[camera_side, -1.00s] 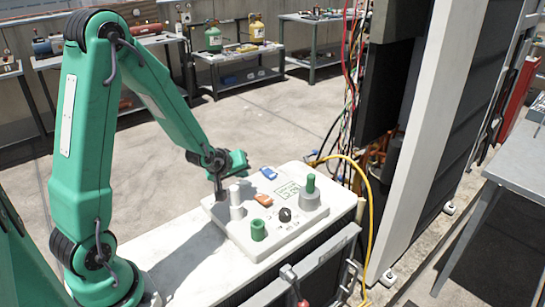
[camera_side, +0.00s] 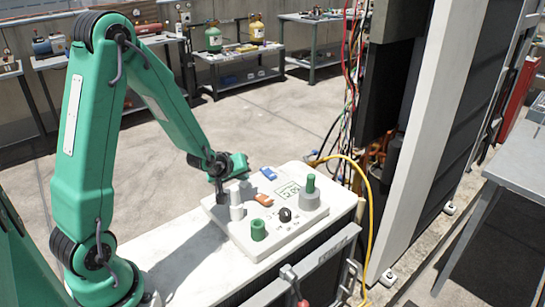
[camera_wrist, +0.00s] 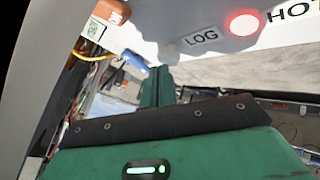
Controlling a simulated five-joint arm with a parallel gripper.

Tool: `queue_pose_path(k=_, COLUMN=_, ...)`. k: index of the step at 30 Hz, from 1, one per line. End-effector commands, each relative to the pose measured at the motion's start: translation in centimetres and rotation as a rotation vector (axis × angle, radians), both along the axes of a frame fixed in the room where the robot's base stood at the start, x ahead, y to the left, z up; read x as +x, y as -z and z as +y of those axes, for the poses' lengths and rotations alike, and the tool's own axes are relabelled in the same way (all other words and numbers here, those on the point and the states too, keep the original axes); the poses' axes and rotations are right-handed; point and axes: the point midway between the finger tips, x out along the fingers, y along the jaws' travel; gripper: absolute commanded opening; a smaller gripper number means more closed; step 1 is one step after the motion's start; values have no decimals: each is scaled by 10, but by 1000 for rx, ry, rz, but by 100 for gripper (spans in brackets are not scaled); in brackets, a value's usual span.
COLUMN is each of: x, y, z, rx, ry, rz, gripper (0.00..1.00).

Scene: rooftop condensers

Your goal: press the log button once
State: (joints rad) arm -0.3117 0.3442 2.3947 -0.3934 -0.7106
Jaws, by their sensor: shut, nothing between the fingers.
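The grey-white control panel (camera_side: 285,236) lies on a pale worktop. In the wrist view a label reading LOG (camera_wrist: 201,38) sits beside a round, red-lit spot (camera_wrist: 243,23), with part of the word HOT to its right. I cannot make out the log button in the side view; my gripper and a white post (camera_side: 236,207) cover that part of the panel.
The panel also bears a green hollow cylinder (camera_side: 258,230), a black knob (camera_side: 285,215), a green-topped post (camera_side: 310,186), an orange switch (camera_side: 263,200), a blue switch (camera_side: 269,173) and a display (camera_side: 288,190). A yellow cable (camera_side: 368,200) arches at the right.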

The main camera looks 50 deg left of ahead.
Motion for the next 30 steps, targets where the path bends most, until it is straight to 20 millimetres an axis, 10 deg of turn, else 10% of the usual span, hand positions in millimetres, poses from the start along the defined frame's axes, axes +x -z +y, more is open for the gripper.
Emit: queue_pose_path(k=30, x=0, y=9, z=0, rx=0, ry=0, rz=1, gripper=0)
